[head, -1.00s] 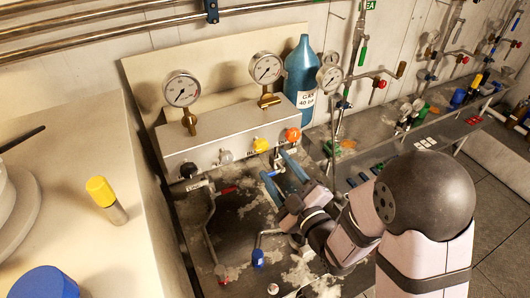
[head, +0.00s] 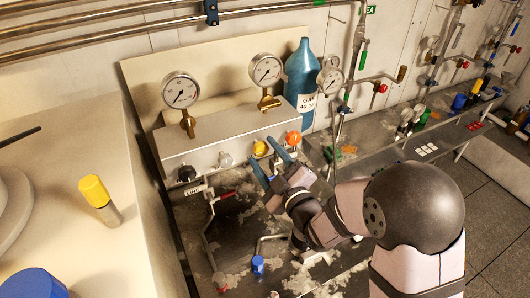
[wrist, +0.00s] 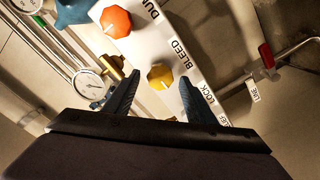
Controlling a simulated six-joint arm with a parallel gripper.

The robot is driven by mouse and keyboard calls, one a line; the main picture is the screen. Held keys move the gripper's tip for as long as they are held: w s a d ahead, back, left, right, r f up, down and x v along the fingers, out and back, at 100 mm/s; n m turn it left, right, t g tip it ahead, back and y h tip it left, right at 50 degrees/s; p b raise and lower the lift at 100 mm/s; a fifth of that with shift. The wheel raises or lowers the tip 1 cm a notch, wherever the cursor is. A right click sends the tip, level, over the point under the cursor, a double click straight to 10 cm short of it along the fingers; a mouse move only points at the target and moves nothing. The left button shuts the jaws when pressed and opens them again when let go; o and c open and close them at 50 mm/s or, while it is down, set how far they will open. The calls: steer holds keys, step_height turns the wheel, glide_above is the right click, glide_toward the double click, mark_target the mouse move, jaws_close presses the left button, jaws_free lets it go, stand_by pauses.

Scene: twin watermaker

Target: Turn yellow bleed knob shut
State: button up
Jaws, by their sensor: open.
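The yellow bleed knob (head: 259,148) is on the front of the grey manifold box (head: 212,138), between a white knob and the orange knob. In the wrist view the yellow knob (wrist: 160,76) sits beyond and between my fingertips, next to the printed word BLEED. My gripper (head: 268,162) is open, with its two blue-grey fingers pointing at the panel just below and right of the yellow knob.
The orange knob (head: 294,138) is close on the right, and the white knob (head: 225,160) and black knob (head: 187,173) are on the left. Pressure gauges (head: 181,90) stand on top of the box. A blue gas bottle (head: 301,70) stands behind. A red-handled pipe (head: 225,194) runs below.

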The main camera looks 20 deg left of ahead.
steer(key=shift+w+a, duration=0.15)
steer(key=c, duration=1)
steer(key=shift+c, duration=0.2)
